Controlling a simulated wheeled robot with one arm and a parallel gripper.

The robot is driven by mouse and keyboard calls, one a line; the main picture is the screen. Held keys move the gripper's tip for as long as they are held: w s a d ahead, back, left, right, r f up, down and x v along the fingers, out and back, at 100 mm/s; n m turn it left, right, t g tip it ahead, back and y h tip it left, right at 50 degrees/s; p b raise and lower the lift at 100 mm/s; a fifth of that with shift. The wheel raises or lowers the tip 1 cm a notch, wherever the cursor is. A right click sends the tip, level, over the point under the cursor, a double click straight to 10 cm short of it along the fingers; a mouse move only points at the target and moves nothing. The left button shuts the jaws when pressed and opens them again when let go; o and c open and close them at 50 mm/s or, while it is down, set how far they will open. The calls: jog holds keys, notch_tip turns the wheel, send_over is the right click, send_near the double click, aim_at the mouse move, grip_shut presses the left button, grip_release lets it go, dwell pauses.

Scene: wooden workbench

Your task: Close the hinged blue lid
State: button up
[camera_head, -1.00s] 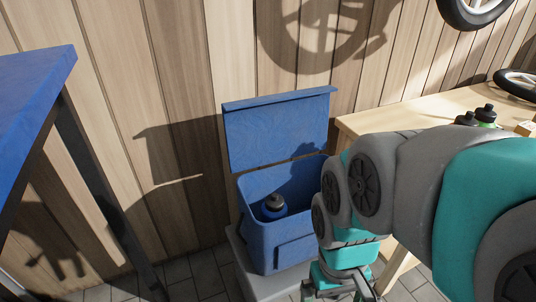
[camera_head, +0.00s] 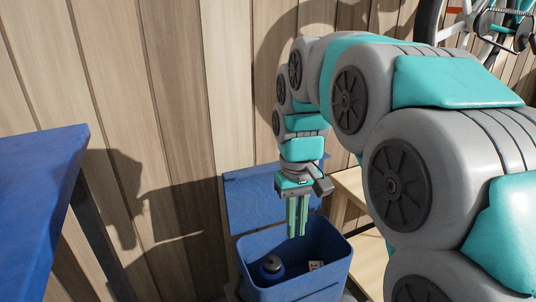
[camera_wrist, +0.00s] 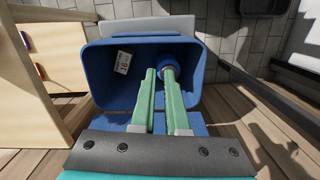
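The blue bin (camera_head: 336,270) stands open against the wooden wall. Its hinged blue lid (camera_head: 250,205) is raised upright behind the opening. My gripper (camera_head: 297,232) points down at the bin's rear, in front of the lid; touching or apart, I cannot tell. Its green fingers are close together with nothing held. In the wrist view, the fingers (camera_wrist: 159,72) reach over the bin's rim (camera_wrist: 93,45), and part of the lid (camera_wrist: 115,117) shows behind them. My wrist hides some of the lid.
A blue bottle with a dark cap (camera_head: 272,265) and a small white labelled item (camera_head: 316,265) lie inside the bin. A blue-topped table (camera_head: 40,190) is at left. A light wooden bench (camera_head: 350,187) is close on the right.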

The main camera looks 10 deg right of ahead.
aim_at(272, 164)
jog(key=shift+n+t, duration=0.3)
jog(key=w+r+p, duration=0.1)
jog(key=w+r, duration=0.1)
jog(key=w, duration=0.2)
jog(key=w+r+p, duration=0.2)
jog(key=w+r, duration=0.1)
jog(key=w, duration=0.2)
jog(key=w+a+r+p, duration=0.1)
jog(key=w+r, duration=0.2)
jog(key=w, duration=0.2)
grip_shut()
jog(key=w+r+p, duration=0.2)
jog(key=w, duration=0.9)
jog(key=s+f, duration=0.3)
jog(key=f, duration=0.6)
jog(key=shift+n+t+b, duration=0.3)
jog(key=shift+t, duration=0.1)
jog(key=shift+s, duration=0.1)
jog(key=shift+s+r, duration=0.1)
